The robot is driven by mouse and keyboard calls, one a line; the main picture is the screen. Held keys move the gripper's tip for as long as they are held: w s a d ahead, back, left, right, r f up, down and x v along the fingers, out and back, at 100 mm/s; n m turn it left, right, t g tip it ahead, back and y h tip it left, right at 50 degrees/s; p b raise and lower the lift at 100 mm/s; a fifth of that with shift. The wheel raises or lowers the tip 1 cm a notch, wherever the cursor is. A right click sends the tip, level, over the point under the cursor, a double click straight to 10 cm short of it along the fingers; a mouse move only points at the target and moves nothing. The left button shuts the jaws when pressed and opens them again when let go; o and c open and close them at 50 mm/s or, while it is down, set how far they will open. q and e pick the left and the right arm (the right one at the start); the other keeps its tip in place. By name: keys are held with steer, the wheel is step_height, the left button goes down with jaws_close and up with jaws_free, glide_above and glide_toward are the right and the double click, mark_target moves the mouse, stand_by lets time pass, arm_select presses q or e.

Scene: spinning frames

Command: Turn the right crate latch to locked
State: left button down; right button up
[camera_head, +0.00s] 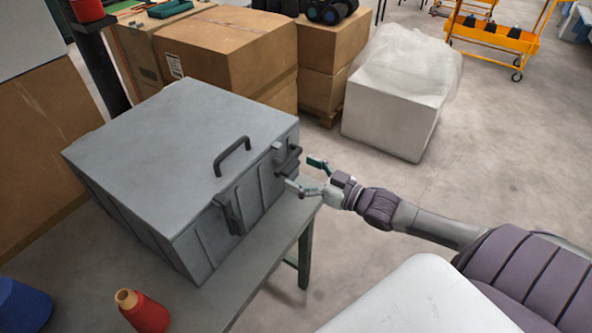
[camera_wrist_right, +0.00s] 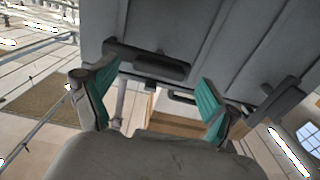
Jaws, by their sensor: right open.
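The grey crate (camera_head: 180,135) stands on a table, its lid shut and a dark handle (camera_head: 232,155) on top. The right crate latch (camera_head: 288,160) is a dark bar on the crate's front, lying roughly level along the face. The left crate latch (camera_head: 231,215) points steeply down. My right gripper (camera_head: 306,175) is open just in front of the right latch. In the right wrist view, the right latch (camera_wrist_right: 148,63) shows beyond the open teal-padded fingers (camera_wrist_right: 158,85); I cannot tell whether they touch it. My left gripper is not in view.
The table (camera_head: 258,262) has a red cone spool (camera_head: 146,312) and a blue spool (camera_head: 22,305) at its front left. Cardboard boxes (camera_head: 228,48) stand behind the crate. A white wrapped block (camera_head: 393,115) stands on the floor behind my right arm. Open floor lies to the right.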

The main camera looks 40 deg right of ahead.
steer(key=shift+x, duration=0.95)
jaws_close()
